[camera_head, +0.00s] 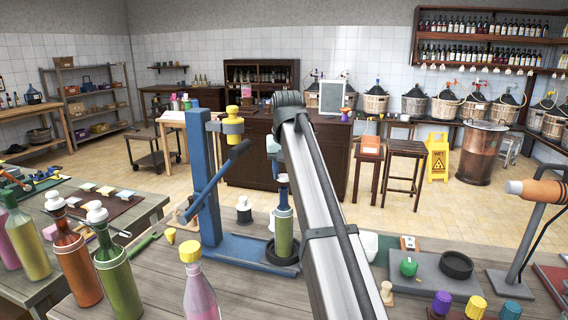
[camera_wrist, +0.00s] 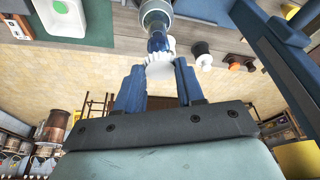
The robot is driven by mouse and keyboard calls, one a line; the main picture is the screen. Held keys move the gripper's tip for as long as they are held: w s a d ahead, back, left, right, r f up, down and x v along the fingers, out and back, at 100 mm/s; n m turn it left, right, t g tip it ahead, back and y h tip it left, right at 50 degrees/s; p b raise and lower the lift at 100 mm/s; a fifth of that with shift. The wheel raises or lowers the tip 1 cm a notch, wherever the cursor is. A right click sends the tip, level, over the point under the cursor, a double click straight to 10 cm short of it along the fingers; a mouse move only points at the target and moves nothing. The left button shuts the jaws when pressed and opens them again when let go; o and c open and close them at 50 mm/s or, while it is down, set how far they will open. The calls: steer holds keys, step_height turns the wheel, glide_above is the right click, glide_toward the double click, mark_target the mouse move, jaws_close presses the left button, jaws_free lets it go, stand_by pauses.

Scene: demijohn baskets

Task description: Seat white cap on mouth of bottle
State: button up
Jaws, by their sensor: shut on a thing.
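The white cap (camera_wrist: 160,68) is between my gripper's blue fingertips (camera_wrist: 158,77) in the wrist view, and my gripper is shut on it. The bottle stands upright on the base of the blue lever stand; its green body (camera_head: 283,236) shows in the head view. Its dark neck (camera_wrist: 157,43) lies directly beyond the cap in the wrist view. In the head view the pale cap (camera_head: 282,178) shows at the top of the bottle, below my gripper. The cap lines up closely with the mouth. I cannot tell whether it touches or is fully seated.
The blue stand (camera_head: 205,180) with its lever rises just left of the bottle. A black-and-white stopper (camera_head: 243,212) stands behind. Several capped bottles (camera_head: 118,280) crowd the left front. A grey tray (camera_head: 425,283) with a green item and a black ring lies right.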

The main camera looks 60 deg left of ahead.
mark_target(284, 177)
steer(key=shift+f, duration=0.6)
steer(key=shift+f, duration=1.15)
stand_by(1.2)
steer(key=o, duration=1.1)
steer(key=v, duration=1.4)
steer(key=shift+s+a, duration=0.1)
steer(key=shift+f, duration=0.1)
